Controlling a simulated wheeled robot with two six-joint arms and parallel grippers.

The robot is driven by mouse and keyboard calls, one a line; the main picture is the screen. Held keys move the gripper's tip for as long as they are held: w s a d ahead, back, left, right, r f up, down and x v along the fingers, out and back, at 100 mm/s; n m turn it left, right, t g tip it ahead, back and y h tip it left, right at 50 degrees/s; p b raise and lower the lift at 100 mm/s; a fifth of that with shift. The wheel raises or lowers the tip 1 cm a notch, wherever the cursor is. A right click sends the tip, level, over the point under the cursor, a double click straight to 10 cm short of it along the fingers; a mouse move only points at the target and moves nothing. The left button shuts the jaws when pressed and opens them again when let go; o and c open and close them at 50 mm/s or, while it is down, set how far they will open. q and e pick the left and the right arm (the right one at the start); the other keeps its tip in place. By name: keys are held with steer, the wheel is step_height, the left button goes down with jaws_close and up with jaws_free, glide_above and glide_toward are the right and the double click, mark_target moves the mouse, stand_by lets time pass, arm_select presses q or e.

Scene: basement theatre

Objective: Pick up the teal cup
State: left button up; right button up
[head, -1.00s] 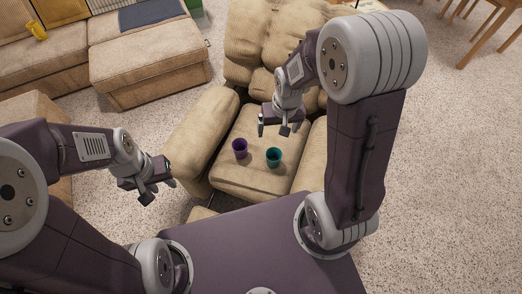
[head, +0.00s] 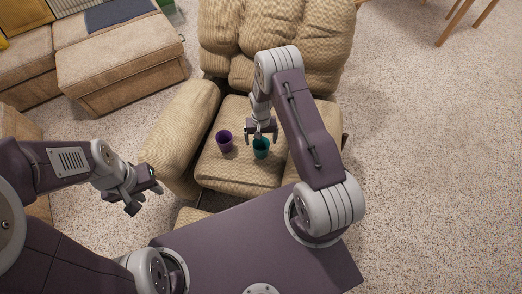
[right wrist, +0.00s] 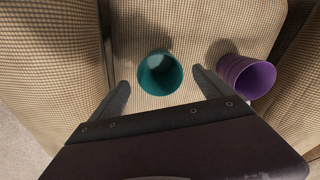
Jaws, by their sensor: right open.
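The teal cup (head: 261,150) stands upright on the seat of the beige armchair (head: 232,177). In the right wrist view the teal cup (right wrist: 160,75) lies ahead of and between the fingers of my right gripper (right wrist: 160,92). My right gripper also shows in the head view (head: 261,135), just above and behind the cup, its fingers apart and holding nothing. Whether a finger touches the cup cannot be told. My left gripper (head: 146,196) hangs empty in front of the chair at the left; its jaws look apart.
A purple cup (head: 225,141) stands close to the left of the teal cup, and in the right wrist view it (right wrist: 245,77) is right of the fingers. The chair's armrests flank the seat. A beige ottoman (head: 120,65) stands at the far left.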

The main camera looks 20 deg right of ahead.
mark_target(261, 148)
step_height(261, 148, down, 8)
steer(key=shift+w+r+b, duration=0.1)
steer(key=shift+b, duration=0.5)
steer(key=c, duration=1.4)
